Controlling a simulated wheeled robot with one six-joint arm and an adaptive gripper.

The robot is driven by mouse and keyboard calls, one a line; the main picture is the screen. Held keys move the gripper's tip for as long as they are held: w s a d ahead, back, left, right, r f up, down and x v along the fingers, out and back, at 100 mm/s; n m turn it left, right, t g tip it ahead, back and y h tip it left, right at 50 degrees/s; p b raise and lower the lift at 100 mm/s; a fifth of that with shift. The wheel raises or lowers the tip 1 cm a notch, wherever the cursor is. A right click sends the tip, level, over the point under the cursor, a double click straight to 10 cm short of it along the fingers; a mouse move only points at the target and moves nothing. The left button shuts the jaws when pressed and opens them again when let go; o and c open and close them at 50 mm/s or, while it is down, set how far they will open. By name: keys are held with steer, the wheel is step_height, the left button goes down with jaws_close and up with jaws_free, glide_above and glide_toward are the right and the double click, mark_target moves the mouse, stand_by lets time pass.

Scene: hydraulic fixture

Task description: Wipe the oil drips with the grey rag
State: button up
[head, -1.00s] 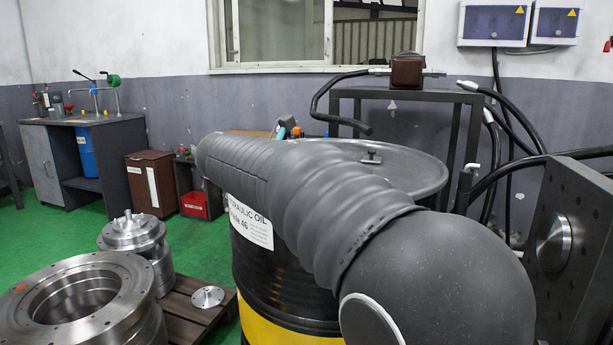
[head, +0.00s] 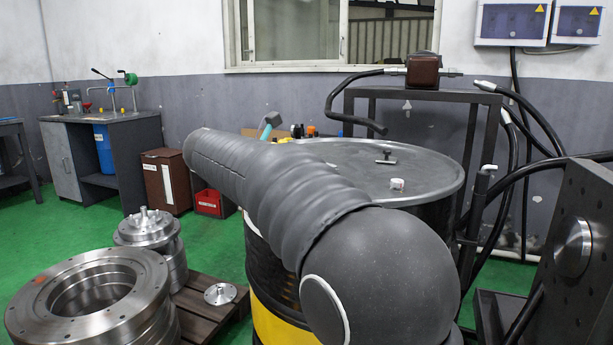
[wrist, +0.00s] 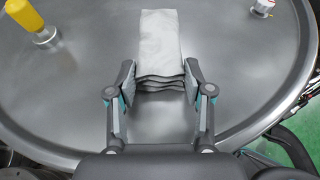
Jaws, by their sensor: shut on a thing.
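In the wrist view, my gripper (wrist: 160,76) is shut on the folded grey rag (wrist: 160,42), with one finger on each side of its near end. The rag's top is pale grey and its layered near edge is darker. The rag is over the lid of the black drum (wrist: 85,95); I cannot tell whether it touches the lid. The drum's lid also shows in the head view (head: 425,170), where my arm hides its left part, my gripper and the rag. I cannot make out distinct oil drips in either view.
A metal fitting (head: 386,158) is on the lid. Black hoses (head: 535,115) and a dark frame stand beyond and right of the drum.

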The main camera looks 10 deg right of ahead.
steer(key=shift+w+a, duration=0.45)
steer(key=shift+a, duration=0.25)
steer(key=shift+w+a+f, duration=0.1)
steer(key=shift+w+a, duration=0.45)
steer(key=shift+a, duration=0.2)
steer(key=shift+w+a, duration=0.55)
steer(key=shift+a, duration=0.2)
steer(key=shift+r, duration=3.05)
steer(key=shift+r, duration=1.5)
